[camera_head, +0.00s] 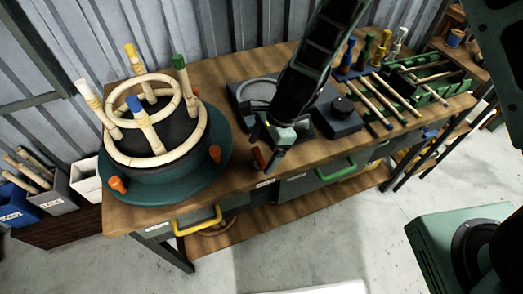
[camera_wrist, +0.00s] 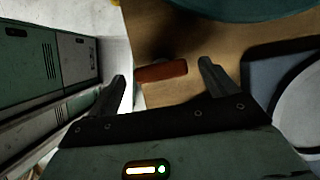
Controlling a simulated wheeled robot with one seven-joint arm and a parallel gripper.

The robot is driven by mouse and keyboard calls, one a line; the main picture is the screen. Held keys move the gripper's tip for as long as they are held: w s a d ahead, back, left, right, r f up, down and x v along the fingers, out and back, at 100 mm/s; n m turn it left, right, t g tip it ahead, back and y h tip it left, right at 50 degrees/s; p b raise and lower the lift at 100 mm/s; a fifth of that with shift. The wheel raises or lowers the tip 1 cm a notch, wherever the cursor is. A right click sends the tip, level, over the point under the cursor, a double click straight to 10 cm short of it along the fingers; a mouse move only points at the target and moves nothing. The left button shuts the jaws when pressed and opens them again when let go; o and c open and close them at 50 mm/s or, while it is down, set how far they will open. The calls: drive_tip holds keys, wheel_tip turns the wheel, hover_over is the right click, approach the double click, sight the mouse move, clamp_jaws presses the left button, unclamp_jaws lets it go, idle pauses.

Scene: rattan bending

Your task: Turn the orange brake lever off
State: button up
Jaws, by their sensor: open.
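An orange-red lever (camera_head: 258,158) sits at the front edge of the wooden workbench, right of the round teal turntable. In the wrist view the lever (camera_wrist: 160,72) lies crosswise between my two fingers, with a gap visible on the right side. My gripper (camera_head: 264,151) is open and points down over the bench edge by the lever. In the wrist view my gripper's fingertips (camera_wrist: 162,75) stand apart on both sides of the lever and do not visibly grip it. The lever's mount is not clear.
The teal turntable (camera_head: 187,190) carries a rattan ring form, upright pegs and orange knobs (camera_head: 215,153). A dark device with a round dish (camera_head: 262,90) stands behind my gripper. Drawers with yellow (camera_head: 200,222) and green (camera_head: 337,170) handles lie below the bench top. Rods lie at right.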

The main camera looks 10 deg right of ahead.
drive_tip(key=shift+a+f, duration=0.2)
drive_tip(key=shift+f, duration=0.2)
drive_tip(key=c, duration=1)
